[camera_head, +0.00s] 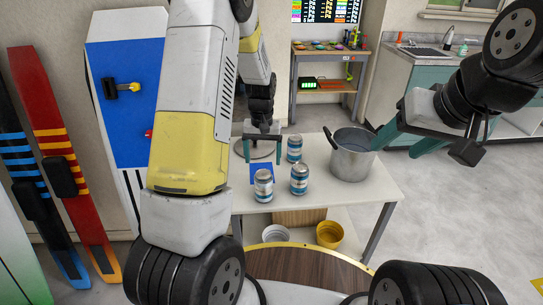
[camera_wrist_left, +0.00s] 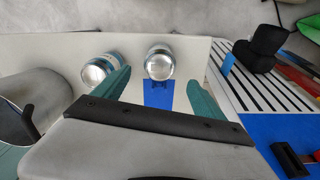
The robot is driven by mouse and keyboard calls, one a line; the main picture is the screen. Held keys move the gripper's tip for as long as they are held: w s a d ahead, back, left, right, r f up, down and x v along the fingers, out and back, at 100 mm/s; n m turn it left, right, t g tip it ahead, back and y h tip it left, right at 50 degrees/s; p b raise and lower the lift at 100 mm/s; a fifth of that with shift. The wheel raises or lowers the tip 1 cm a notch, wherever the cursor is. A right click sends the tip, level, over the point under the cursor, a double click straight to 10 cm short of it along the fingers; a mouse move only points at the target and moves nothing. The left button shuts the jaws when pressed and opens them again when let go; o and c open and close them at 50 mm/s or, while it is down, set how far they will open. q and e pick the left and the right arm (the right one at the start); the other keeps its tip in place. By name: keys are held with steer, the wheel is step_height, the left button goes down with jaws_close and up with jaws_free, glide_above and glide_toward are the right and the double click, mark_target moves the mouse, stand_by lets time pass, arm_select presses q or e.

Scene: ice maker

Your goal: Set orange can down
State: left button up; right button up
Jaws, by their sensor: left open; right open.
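Three silver cans with blue and white bands stand upright on the white table (camera_head: 345,192): a front left can (camera_head: 263,186), a front right can (camera_head: 300,180) and a back can (camera_head: 295,148). No orange colour shows on any of them. My left gripper (camera_head: 263,150) is open and empty, above the table behind the front left can. In the left wrist view, one can (camera_wrist_left: 158,62) stands beyond the gap between the open fingers, and another can (camera_wrist_left: 97,71) is beside the left finger. A blue square (camera_head: 262,171) lies on the table. My right gripper (camera_head: 398,138) is open, right of the pot.
A metal pot (camera_head: 352,158) stands at the table's right end. A white bucket (camera_head: 275,234) and a yellow bucket (camera_head: 329,234) are below. A blue and white cabinet (camera_head: 128,85) stands at left. The table's front right part is clear.

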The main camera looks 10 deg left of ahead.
arm_select(q)
step_height(320, 180, up, 2)
steer(key=shift+r, duration=0.1)
steer(key=s+r+t, duration=0.1)
steer(key=s+r, duration=0.3)
steer(key=r, duration=0.5)
steer(key=s+d+r+t+h, duration=0.1)
steer(key=s+r+t, duration=0.1)
steer(key=s+r, duration=0.5)
steer(key=s+d+r+m+t+h, duration=0.1)
steer(key=s+r+t, duration=0.2)
steer(key=s+r, duration=0.4)
steer(key=s, duration=0.6)
steer(key=shift+s+r+m, duration=0.15)
steer(key=shift+m, duration=0.15)
steer(key=shift+d, duration=0.1)
